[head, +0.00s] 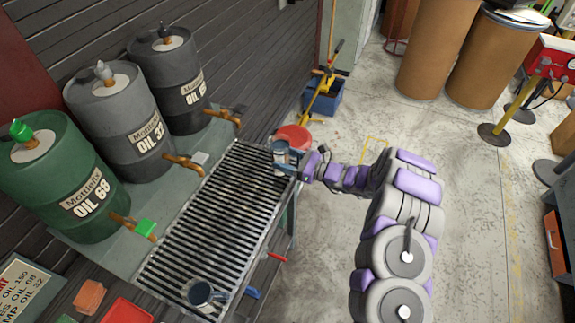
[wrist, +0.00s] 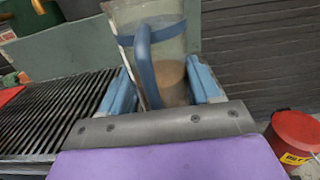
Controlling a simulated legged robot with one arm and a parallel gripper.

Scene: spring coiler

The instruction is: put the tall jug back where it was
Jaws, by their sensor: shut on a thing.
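The tall jug (wrist: 172,40) is a greyish see-through vessel with a blue band and blue handle; something brown shows low inside it. It stands slightly tilted in the wrist view, between the two blue fingers of my gripper (wrist: 163,88), which is shut on it. In the head view, my gripper (head: 287,163) holds the jug (head: 280,147) at the far right end of the slotted drip grate (head: 215,215). I cannot tell whether the jug's base touches the grate. A shorter dark metal jug (head: 202,295) stands at the near end of the grate.
Green (head: 60,170), grey (head: 118,120) and dark (head: 172,80) oil drums line the wall behind the grate, with taps reaching over it. A red bucket (head: 295,134) stands on the floor beyond the grate's far end.

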